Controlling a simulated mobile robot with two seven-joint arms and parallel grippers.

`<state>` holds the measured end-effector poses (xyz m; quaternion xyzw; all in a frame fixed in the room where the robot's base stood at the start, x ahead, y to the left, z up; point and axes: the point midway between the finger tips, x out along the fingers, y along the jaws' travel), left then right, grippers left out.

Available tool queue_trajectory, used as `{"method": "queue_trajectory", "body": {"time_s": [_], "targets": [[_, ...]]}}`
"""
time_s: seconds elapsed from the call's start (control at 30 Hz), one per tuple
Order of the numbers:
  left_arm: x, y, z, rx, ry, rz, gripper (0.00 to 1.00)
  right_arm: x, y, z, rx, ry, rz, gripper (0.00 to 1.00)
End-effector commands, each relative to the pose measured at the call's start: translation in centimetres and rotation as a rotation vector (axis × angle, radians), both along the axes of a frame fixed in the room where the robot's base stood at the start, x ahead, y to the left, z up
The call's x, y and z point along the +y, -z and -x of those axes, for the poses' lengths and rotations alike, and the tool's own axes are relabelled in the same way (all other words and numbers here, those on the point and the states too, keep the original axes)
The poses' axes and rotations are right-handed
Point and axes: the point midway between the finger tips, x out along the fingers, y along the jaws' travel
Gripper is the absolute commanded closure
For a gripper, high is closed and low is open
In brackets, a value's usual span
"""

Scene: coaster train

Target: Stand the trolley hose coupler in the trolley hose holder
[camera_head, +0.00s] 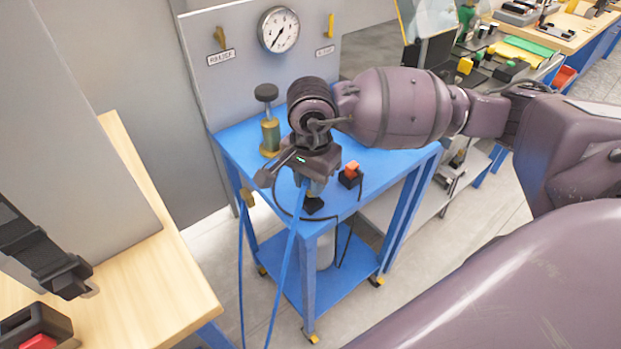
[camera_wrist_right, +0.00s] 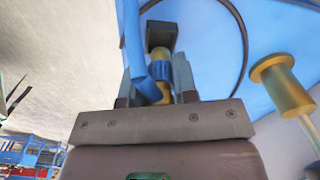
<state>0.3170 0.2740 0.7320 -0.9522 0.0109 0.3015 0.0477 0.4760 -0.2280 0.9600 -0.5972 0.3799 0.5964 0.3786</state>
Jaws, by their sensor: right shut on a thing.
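My right gripper (camera_head: 310,182) is over the near corner of the blue trolley and points down. In the right wrist view its fingers (camera_wrist_right: 160,88) are shut on the hose coupler (camera_wrist_right: 161,70), a brass and blue piece. The blue hose (camera_head: 288,255) runs from it down past the trolley's edge. A small black block, seemingly the hose holder (camera_head: 313,205), is on the trolley top just below the gripper. In the right wrist view the black holder (camera_wrist_right: 161,34) lies in line beyond the coupler. I cannot tell whether they touch. My left gripper is not in view.
A brass valve with a black knob (camera_head: 268,120) stands left of my gripper on the trolley top (camera_head: 395,160). Behind is a grey panel with a gauge (camera_head: 279,30). A wooden bench (camera_head: 150,275) is at left.

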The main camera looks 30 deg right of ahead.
Motion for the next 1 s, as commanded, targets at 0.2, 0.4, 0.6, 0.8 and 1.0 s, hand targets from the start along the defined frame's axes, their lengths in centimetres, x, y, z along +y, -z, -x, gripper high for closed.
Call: {"method": "queue_trajectory", "body": {"time_s": [0.2, 0.4, 0.6, 0.8, 1.0], "targets": [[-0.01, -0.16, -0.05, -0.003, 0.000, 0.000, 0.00, 0.00, -0.07, -0.01, -0.001, 0.000, 0.000, 1.00], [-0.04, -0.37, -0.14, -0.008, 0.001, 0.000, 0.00, 0.01, -0.06, -0.02, -0.001, 0.000, 0.000, 1.00], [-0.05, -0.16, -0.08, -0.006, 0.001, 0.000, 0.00, 0.00, -0.01, -0.03, -0.001, 0.000, 0.000, 1.00], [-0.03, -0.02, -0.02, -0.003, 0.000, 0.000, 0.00, 0.01, -0.06, -0.03, -0.001, 0.000, 0.000, 1.00], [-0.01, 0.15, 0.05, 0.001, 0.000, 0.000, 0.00, 0.00, -0.08, -0.03, -0.001, 0.000, 0.000, 1.00]]}}
